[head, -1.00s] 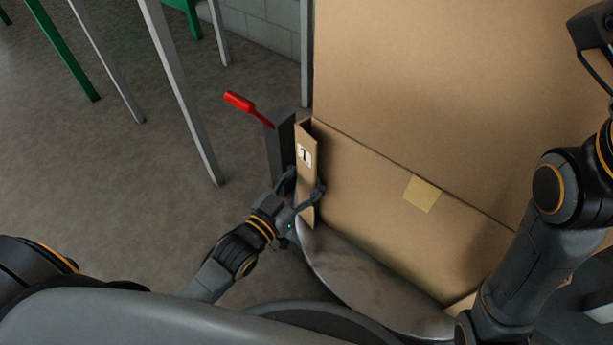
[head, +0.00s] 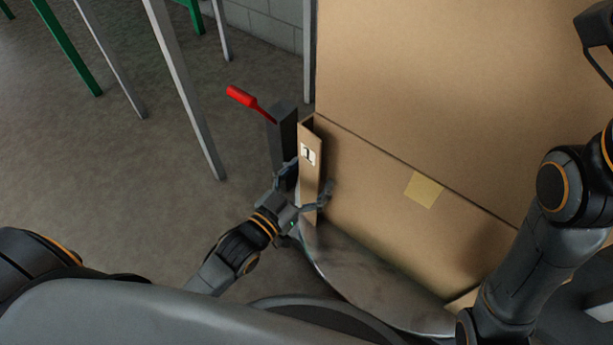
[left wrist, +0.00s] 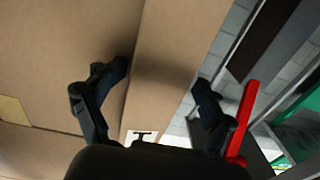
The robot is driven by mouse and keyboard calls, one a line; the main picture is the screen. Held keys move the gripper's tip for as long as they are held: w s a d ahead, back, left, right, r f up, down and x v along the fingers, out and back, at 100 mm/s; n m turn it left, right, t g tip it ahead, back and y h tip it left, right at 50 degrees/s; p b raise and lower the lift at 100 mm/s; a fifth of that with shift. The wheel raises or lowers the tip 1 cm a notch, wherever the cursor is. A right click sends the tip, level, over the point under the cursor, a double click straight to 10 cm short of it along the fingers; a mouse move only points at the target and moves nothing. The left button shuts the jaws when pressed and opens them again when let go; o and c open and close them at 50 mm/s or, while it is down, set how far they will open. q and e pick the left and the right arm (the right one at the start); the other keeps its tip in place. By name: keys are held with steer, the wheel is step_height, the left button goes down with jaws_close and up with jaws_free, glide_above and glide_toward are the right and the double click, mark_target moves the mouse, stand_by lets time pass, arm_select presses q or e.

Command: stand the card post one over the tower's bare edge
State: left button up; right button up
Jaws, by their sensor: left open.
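The card post one (head: 310,172) is a tall brown angled strip with a white label marked 1. It stands upright along the left edge of the cardboard tower (head: 400,180), at its near corner. My left gripper (head: 307,177) is open, with its fingers apart on either side of the post. In the left wrist view the post (left wrist: 165,70) runs between the open fingers (left wrist: 160,100), and the tower (left wrist: 60,50) fills the left side. The post's foot is close to the round metal plate; whether it touches is unclear. My right gripper is not clearly in view.
The round metal plate (head: 375,285) lies under the tower. A dark post (head: 283,140) with a red handle (head: 241,96) stands just left of the card post. A yellow note (head: 423,190) is on the tower. Open floor (head: 90,170) lies to the left.

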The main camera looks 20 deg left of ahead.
arm_select(q)
steer(key=v, duration=1.2)
